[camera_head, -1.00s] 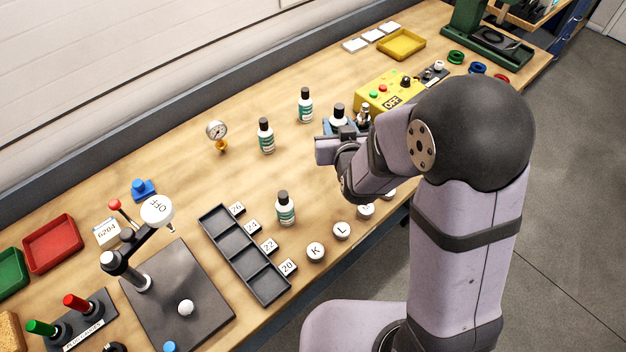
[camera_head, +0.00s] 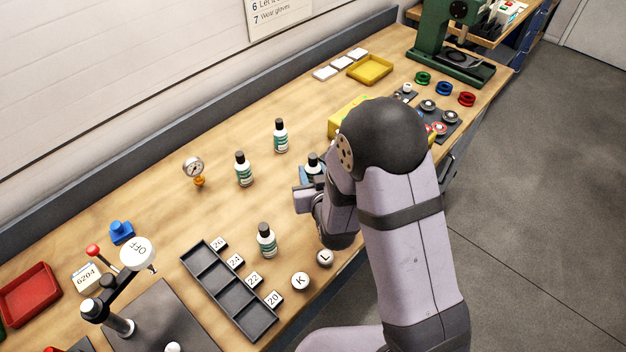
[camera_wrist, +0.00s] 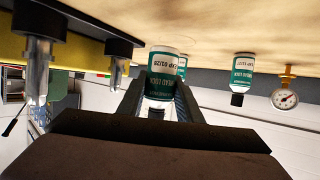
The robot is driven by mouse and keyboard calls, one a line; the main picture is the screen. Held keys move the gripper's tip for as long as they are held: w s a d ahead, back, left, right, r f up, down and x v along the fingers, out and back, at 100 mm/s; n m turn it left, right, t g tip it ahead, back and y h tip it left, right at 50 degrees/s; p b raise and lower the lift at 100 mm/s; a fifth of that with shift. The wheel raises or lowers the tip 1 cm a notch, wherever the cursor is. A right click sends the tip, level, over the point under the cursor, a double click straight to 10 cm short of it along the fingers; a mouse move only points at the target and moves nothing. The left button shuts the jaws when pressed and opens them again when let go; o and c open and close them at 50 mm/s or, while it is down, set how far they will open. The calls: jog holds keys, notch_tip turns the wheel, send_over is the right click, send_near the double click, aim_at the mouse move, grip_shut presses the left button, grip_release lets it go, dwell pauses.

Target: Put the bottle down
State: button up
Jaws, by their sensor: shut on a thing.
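My gripper (camera_wrist: 157,92) is shut on a white bottle (camera_wrist: 160,62) with a green label and dark cap. The wrist view is upside down, so the bottle stands upright between the fingers. In the head view, the held bottle (camera_head: 313,163) shows just beyond my gripper (camera_head: 304,199). Its lower part is hidden there. I cannot tell whether its base touches the bench (camera_head: 205,215). Three similar bottles stand on the bench: one at the back (camera_head: 281,136), one left of it (camera_head: 243,170) and one nearer the front (camera_head: 266,241).
A pressure gauge (camera_head: 193,170) stands left of the bottles. Two metal-tipped parts (camera_wrist: 37,78) are close beside my gripper.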

jog(key=shift+f, duration=1.7)
jog(key=shift+f, duration=0.1)
jog(key=shift+f, duration=0.1)
jog(key=o, duration=1.1)
jog(key=shift+c, duration=0.2)
jog(key=shift+r, duration=0.25)
